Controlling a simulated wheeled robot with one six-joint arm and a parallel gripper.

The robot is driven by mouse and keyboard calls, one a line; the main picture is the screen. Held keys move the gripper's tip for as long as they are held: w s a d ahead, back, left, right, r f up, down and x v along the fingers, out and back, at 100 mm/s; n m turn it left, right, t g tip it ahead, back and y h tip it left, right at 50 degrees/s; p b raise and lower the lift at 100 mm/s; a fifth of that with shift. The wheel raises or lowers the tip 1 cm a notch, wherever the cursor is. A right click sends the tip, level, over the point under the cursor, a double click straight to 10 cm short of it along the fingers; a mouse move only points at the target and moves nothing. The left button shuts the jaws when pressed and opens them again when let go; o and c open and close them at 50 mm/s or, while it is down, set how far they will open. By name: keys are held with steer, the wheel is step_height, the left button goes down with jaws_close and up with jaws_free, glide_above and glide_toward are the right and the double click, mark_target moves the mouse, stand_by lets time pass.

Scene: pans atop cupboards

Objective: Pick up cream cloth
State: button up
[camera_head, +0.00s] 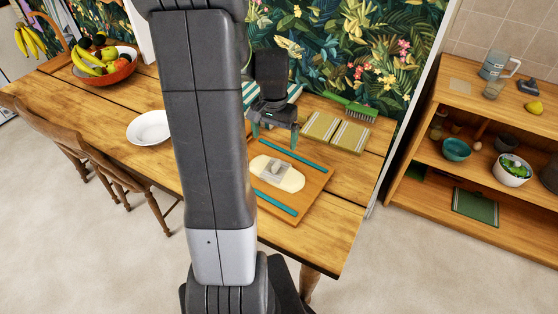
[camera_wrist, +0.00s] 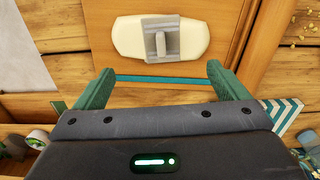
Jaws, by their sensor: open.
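A flat cream piece with rounded ends (camera_head: 292,181) lies on a wooden board (camera_head: 314,180) on the table. I cannot tell whether it is cloth or something firmer. A grey block with an upright grip (camera_head: 275,170) sits on its middle and hides part of it. In the wrist view, the cream piece (camera_wrist: 128,38) and grey block (camera_wrist: 174,47) are beyond the fingertips. My gripper (camera_head: 274,132) is open and empty above the board's far side. Its green fingers (camera_wrist: 160,72) are apart, with a teal strip (camera_wrist: 165,79) between them in the wrist view.
Striped yellowish mats (camera_head: 322,129) and a green brush (camera_head: 350,107) lie behind the board. A teal-striped cloth (camera_head: 290,91) is behind my gripper. A white plate (camera_head: 149,128) and fruit bowl (camera_head: 118,70) are left. A shelf (camera_head: 480,105) at right bears a beige square (camera_head: 460,87).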

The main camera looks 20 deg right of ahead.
mark_target(275, 164)
step_height(275, 164, down, 8)
steer(key=shift+f, duration=0.2)
steer(key=shift+w+d+f+p, duration=0.15)
steer(key=shift+f+p, duration=0.25)
steer(key=shift+f, duration=2.3)
steer(key=c, duration=1.1)
steer(key=shift+o, duration=0.2)
